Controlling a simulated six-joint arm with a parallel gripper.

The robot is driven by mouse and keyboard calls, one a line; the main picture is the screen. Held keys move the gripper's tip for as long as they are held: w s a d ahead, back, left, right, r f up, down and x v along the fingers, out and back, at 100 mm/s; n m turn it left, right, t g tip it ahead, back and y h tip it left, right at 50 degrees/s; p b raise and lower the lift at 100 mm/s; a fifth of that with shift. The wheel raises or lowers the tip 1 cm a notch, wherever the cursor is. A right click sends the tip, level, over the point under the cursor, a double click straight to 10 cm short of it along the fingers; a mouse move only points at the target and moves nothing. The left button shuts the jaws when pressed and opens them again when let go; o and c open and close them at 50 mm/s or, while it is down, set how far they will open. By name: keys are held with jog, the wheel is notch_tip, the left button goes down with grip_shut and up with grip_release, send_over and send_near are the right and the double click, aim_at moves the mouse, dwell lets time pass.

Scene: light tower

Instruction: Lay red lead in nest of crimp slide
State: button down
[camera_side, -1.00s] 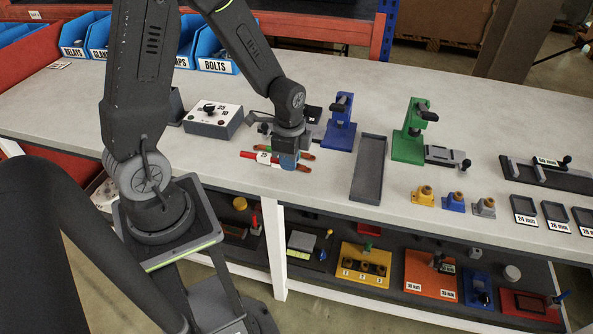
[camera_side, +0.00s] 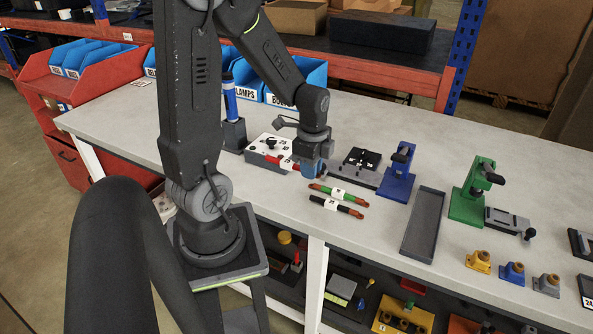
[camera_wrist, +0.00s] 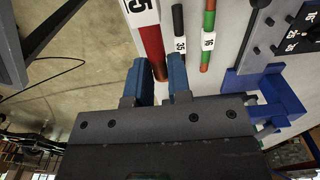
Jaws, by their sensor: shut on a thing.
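The red lead (camera_side: 277,161), with a white label band, is held in my gripper (camera_side: 312,172) above the bench. In the wrist view the red lead (camera_wrist: 150,38) runs away from between the blue fingers of my gripper (camera_wrist: 160,80), its brown end close to them; part of its label shows a 5. A grey base with a dark block on top, seemingly the crimp slide (camera_side: 353,174), sits on the bench to the right of my gripper, left of a blue press (camera_side: 398,178). It also shows at the right of the wrist view (camera_wrist: 262,32). The held lead is apart from it.
A green lead (camera_side: 325,188) and a black lead (camera_side: 322,202) lie on the bench below my gripper. A dial box (camera_side: 262,152) stands behind it. A grey tray (camera_side: 424,225), green press (camera_side: 470,200) and small coloured fittings (camera_side: 478,262) stand to the right.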

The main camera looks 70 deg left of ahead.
jog(key=w+a, duration=0.3)
jog(key=w, duration=0.6)
send_over(371, 176)
notch_tip(371, 176, down, 3)
jog(key=shift+d+r, duration=0.1)
jog(key=shift+f, duration=2.8)
jog(key=shift+f, duration=0.1)
